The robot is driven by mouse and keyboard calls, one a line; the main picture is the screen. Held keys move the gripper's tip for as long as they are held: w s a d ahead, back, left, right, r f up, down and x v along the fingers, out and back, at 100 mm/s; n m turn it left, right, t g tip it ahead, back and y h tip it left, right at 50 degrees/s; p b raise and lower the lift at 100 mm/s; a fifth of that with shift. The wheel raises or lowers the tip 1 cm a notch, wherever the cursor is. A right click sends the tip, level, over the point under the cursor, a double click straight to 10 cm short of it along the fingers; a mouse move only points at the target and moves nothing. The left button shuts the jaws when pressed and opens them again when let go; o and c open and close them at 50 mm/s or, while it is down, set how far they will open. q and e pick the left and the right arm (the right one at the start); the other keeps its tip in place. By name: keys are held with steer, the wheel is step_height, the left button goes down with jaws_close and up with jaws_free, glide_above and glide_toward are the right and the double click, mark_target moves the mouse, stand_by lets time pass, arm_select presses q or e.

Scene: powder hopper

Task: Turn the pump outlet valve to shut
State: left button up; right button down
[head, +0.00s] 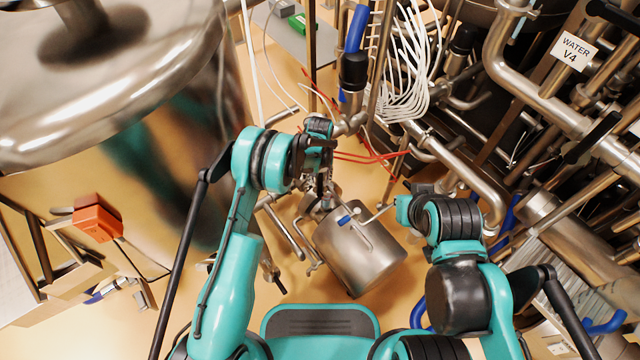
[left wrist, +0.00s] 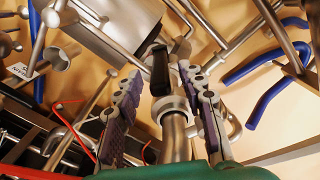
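In the left wrist view my left gripper (left wrist: 162,74) has its two purple-padded fingers apart. A black valve handle (left wrist: 159,68) on a steel pipe (left wrist: 175,132) shows between the fingertips, with visible gaps on both sides. Whether a finger touches it I cannot tell. In the head view my left gripper (head: 326,188) points down beside a steel cylindrical pump body (head: 362,256), and it hides most of the valve there. My right arm comes in from the right, its teal wrist end near the pump; its fingers are not clear.
A large steel vessel (head: 120,80) fills the upper left. Dense pipework with a sign "WATER V4" (head: 571,50) crowds the right. White hoses (head: 405,75) and red cables (head: 365,157) run close behind my left gripper. An orange box (head: 97,218) stands at the left.

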mark_target(320, 182)
arm_select(q)
steer(key=shift+f+b, duration=0.6)
steer(key=shift+f, duration=1.4)
jaws_close()
steer(key=a+h, duration=0.3)
steer(key=h, duration=0.1)
steer(key=shift+f, duration=0.25)
